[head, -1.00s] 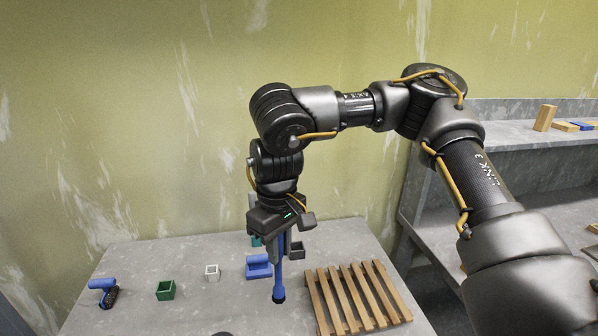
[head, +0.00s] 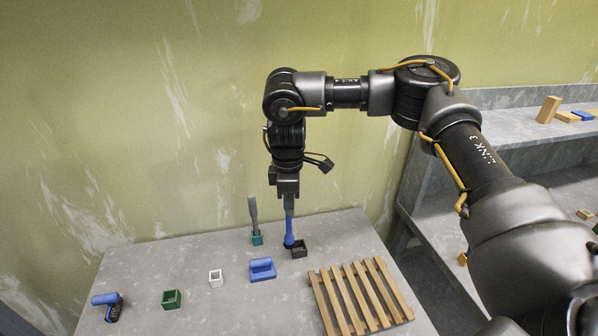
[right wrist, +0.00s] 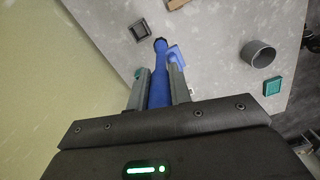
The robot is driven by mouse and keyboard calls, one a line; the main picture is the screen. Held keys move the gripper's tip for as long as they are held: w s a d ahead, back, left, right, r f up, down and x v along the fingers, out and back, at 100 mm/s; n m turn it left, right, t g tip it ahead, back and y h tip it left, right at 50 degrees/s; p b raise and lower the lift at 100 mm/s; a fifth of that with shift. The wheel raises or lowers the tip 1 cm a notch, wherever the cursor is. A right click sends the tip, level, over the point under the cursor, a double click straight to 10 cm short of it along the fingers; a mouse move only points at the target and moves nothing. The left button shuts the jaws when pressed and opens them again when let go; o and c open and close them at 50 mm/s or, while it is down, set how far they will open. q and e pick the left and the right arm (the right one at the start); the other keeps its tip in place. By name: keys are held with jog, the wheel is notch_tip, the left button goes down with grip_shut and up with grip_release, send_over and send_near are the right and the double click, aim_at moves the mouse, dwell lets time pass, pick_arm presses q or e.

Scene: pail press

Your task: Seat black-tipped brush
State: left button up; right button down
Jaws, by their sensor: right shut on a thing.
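My right gripper (head: 289,208) is shut on a blue brush (head: 289,229) with a black tip, which hangs nearly upright, tip down. A small black square pail (head: 299,252) stands just right of the tip in the head view. In the right wrist view the open black pail (right wrist: 140,31) lies up and left of the tip, apart from it. Whether the tip touches the table cannot be told. My left gripper is not in view.
A teal pail (head: 257,240) holding a grey upright piece (head: 253,212) stands left of the brush. A blue block (head: 262,269), white pail (head: 215,279), green pail (head: 171,299) and blue-and-black tool (head: 106,304) lie nearer. A slatted wooden rack (head: 345,300) is at right.

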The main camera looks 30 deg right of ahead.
pick_arm(q)
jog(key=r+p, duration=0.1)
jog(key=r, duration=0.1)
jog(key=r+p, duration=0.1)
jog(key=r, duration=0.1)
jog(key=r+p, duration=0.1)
jog(key=p, duration=0.1)
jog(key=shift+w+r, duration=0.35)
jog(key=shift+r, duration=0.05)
pick_arm(e)
jog(key=w+d+n, duration=0.1)
jog(key=n, duration=0.1)
jog(key=w+d+n, duration=0.1)
jog(key=d+n, duration=0.1)
jog(key=w+d+n, duration=0.1)
jog(key=n, duration=0.1)
jog(key=shift+w+d+f, duration=0.2)
jog(key=shift+f, duration=0.1)
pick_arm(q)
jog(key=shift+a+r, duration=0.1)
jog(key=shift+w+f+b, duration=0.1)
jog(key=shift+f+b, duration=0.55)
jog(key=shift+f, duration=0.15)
pick_arm(e)
notch_tip(320, 180, down, 4)
jog(key=shift+f, duration=0.2)
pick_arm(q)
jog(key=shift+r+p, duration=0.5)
